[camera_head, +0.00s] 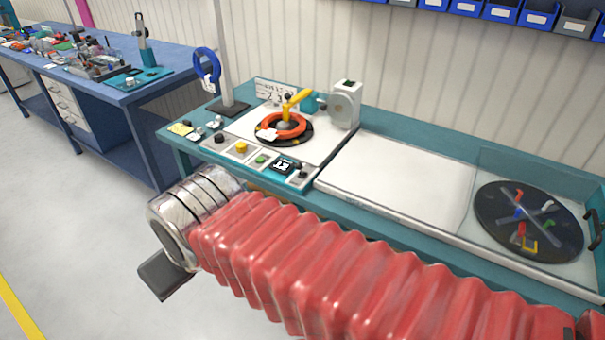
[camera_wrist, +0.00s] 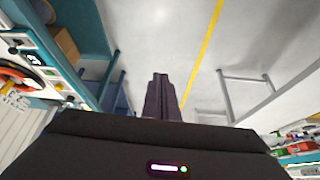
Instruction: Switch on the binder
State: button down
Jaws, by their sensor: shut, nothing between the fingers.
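The binder is a machine on a teal bench in the head view, with a yellow arm (camera_head: 297,101) over an orange ring (camera_head: 268,131). Its front strip carries a black knob (camera_head: 219,138), a yellow button (camera_head: 241,147), a green button (camera_head: 260,159), a small lit display (camera_head: 283,166) and another dark control (camera_head: 303,174). My gripper (camera_wrist: 160,76) is shut and empty in the wrist view, pointing over bare floor. In the head view its dark end (camera_head: 167,275) is left of and below the bench front, apart from the controls.
A white plate (camera_head: 395,182) and a black turntable (camera_head: 490,222) with coloured clips lie on the bench's right. A post holds a blue ring (camera_head: 207,67). A blue workbench (camera_head: 110,103) stands at left. The floor (camera_head: 75,245) in front is clear.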

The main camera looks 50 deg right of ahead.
jog(key=shift+w, duration=0.1)
dwell(0.3)
jog(key=w+d+f+m+t+h, duration=0.1)
jog(key=w+d+f+t+h, duration=0.2)
jog(key=w+d, duration=1.05)
jog(key=w+d+f+h, duration=0.1)
jog(key=d+f, duration=0.1)
jog(key=d, duration=0.4)
jog(key=w+d+f+t+h, duration=0.1)
jog(key=d+f, duration=0.2)
jog(key=d, duration=0.2)
jog(key=w+d+f, duration=0.1)
jog(key=d+f, duration=0.1)
jog(key=d, duration=0.4)
jog(key=s+d+f+m+t+h, duration=0.1)
jog(key=s+d+f+t, duration=0.3)
jog(key=d+f, duration=0.45)
jog(key=s+d+f+m+t+h, duration=0.1)
jog(key=s+d, duration=0.1)
jog(key=s, duration=0.4)
jog(key=s+d+f+m+t+h, duration=0.1)
jog(key=s+m+h, duration=0.1)
jog(key=s, duration=0.4)
jog(key=shift+d+f+t, duration=0.3)
jog(key=shift+d+f, duration=0.1)
